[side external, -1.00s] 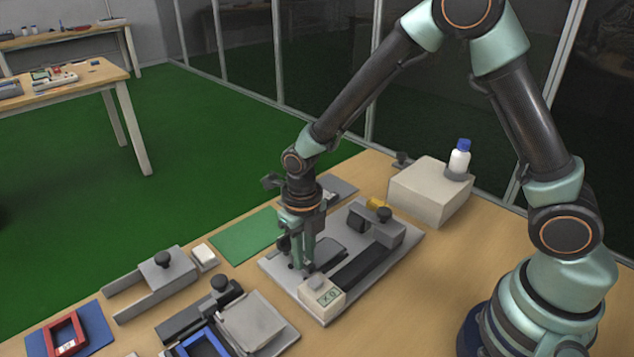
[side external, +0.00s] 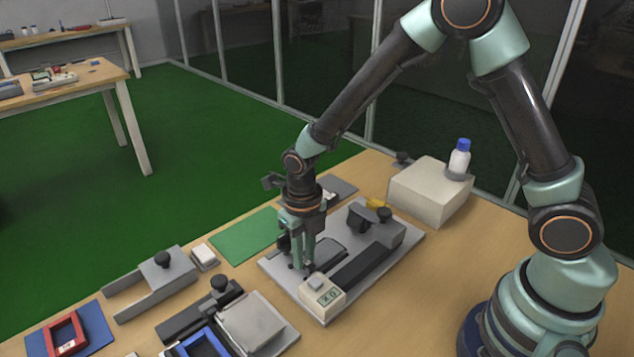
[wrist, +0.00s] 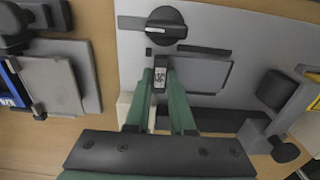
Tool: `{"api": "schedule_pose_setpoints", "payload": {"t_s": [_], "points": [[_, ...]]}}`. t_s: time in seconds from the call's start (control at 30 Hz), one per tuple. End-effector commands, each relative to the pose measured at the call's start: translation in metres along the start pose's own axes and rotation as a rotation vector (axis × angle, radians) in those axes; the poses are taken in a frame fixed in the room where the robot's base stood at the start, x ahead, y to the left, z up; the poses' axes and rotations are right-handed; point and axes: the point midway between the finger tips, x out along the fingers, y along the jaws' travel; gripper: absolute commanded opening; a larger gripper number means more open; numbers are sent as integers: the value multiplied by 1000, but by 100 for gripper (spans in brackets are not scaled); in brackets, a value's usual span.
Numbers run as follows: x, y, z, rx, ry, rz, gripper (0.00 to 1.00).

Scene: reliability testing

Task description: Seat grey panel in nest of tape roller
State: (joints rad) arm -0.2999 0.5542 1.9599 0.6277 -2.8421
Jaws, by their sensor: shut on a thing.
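The tape roller's base plate (side external: 401,236) lies on the table, with a dark rail (side external: 362,266) along it and a roller head (side external: 363,216) towards its far end. My gripper (side external: 302,268) points down over the plate's near left part. The grey panel (wrist: 203,73) lies flat beside the fingers, within a dark outline; it also shows in the side view (side external: 328,247). My gripper (wrist: 161,82) is shut on a small dark tab with a white label at the panel's left edge. The fingers hide part of it; I cannot tell whether the panel is fully down in the nest.
A black rotary knob (wrist: 166,25) stands on the plate close to my fingers. A white display box (side external: 323,295) sits at the plate's near end. A fixture with a blue frame (side external: 203,343) is at the front left. A beige box (side external: 430,190) with a bottle (side external: 459,158) stands behind.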

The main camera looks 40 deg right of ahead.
Motion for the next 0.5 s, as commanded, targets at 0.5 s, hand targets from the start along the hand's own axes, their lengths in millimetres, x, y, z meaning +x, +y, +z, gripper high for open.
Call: {"api": "schedule_pose_setpoints", "payload": {"t_s": [0.5], "points": [[7,0,0,0,0,0,0]]}}
